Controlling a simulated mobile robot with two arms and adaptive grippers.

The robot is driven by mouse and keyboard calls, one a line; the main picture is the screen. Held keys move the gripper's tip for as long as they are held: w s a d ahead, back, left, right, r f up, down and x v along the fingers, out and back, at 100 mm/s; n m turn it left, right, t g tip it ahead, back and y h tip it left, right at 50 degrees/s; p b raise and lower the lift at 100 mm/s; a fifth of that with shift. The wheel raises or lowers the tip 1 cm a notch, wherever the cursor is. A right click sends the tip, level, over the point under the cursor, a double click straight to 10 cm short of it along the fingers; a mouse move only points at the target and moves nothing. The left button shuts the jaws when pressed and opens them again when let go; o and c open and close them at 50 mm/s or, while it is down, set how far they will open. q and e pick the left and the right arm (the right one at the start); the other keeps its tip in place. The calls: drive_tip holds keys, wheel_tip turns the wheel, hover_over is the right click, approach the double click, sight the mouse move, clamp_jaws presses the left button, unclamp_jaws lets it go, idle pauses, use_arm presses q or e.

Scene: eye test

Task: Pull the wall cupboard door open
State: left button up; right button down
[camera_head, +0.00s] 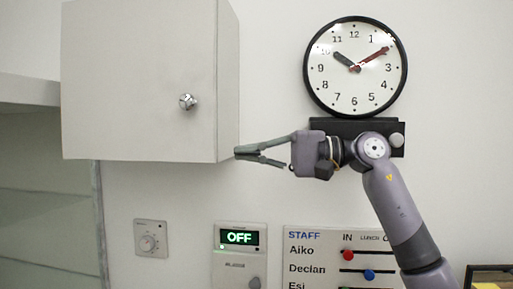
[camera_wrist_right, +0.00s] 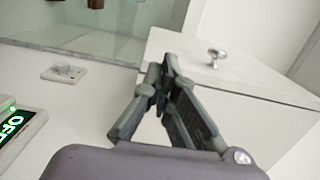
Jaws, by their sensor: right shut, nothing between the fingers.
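The white wall cupboard (camera_head: 229,85) hangs at the upper left in the head view. Its door (camera_head: 130,80) looks shut, with a round silver knob (camera_head: 188,101) near the lower right. My right gripper (camera_head: 239,153) is shut and empty. Its tips point left, beside the cupboard's lower right corner, below and to the right of the knob. I cannot tell whether they touch the cupboard. In the right wrist view the knob (camera_wrist_right: 215,55) shows beyond and to the right of the shut fingertips (camera_wrist_right: 164,72). My left gripper is not in view.
A round clock (camera_head: 355,67) hangs above my right wrist. Below are a dial (camera_head: 151,238), a panel reading OFF (camera_head: 239,258) and a staff board (camera_head: 335,255) with sliders. A shelf (camera_head: 28,90) adjoins the cupboard's left. The wall right of the cupboard is clear up to the clock.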

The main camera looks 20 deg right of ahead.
drive_tip(key=p+x, duration=0.2)
drive_tip(key=x, duration=0.2)
drive_tip(key=shift+w+a, duration=0.15)
drive_tip(key=shift+a, duration=0.2)
